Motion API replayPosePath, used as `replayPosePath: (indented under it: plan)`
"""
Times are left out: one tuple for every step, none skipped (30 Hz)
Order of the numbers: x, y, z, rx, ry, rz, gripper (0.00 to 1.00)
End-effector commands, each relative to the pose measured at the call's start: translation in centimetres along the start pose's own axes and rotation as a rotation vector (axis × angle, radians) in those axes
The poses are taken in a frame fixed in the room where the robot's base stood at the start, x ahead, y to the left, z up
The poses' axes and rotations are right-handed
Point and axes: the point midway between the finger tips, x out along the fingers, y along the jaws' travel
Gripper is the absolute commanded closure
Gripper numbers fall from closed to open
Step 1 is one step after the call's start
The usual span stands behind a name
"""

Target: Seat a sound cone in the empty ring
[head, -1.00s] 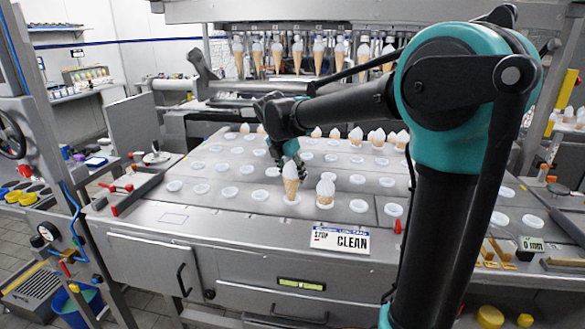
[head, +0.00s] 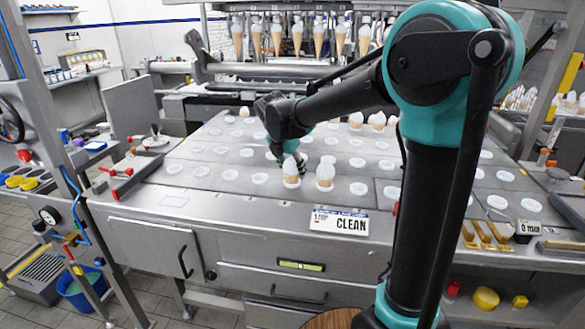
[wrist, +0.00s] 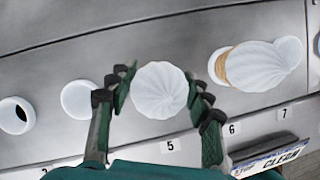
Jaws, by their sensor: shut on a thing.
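My gripper (head: 286,156) is shut on a cone (head: 291,172) with white swirled cream and a tan waffle body, at the front row of the deck. In the wrist view the cone's cream (wrist: 159,92) lies between my two green fingers, above label 5. Its lower waffle is down at a ring in the head view; the cream hides that ring from the wrist. A second cone (head: 326,174) stands just right, near label 6; from the wrist its cream (wrist: 262,65) looks lopsided. A ring with a dark opening (wrist: 15,114) shows at the wrist view's far left.
A pale round ring place (wrist: 78,100) lies just left of my fingers. A CLEAN sign (head: 339,220) is on the deck's front edge. More cones (head: 376,121) stand farther back, and others hang (head: 298,38) from the machine behind.

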Motion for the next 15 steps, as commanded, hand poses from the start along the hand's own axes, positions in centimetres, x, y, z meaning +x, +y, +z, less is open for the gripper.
replayPosePath:
  plan:
    - [0.00,0.01,-0.07,0.000,0.001,0.000,0.64]
    - [0.00,0.01,-0.07,0.000,0.001,0.000,0.64]
    - [0.00,0.01,-0.07,0.000,0.001,0.000,0.64]
    - [0.00,0.01,-0.07,0.000,0.001,0.000,0.64]
    - [-0.01,0.01,-0.08,0.000,0.002,0.000,0.64]
    - [-0.01,0.01,-0.08,0.000,0.002,0.000,0.64]
    - [-0.01,0.01,-0.08,0.000,0.002,0.000,0.64]
    - [-0.01,0.01,-0.08,0.000,0.002,0.000,0.64]
    - [-0.01,0.01,-0.08,0.000,0.002,0.000,0.64]
    - [-0.01,0.01,-0.08,0.000,0.002,0.000,0.46]
    - [-0.01,0.01,-0.08,0.000,0.001,0.000,0.42]
    - [-0.01,0.01,-0.07,0.000,0.001,0.000,0.37]
    - [-0.01,0.01,-0.07,0.000,0.001,0.000,0.34]
    - [-0.01,0.00,-0.06,0.000,0.001,0.000,0.30]
    - [-0.01,0.00,-0.06,0.000,0.001,0.000,0.26]
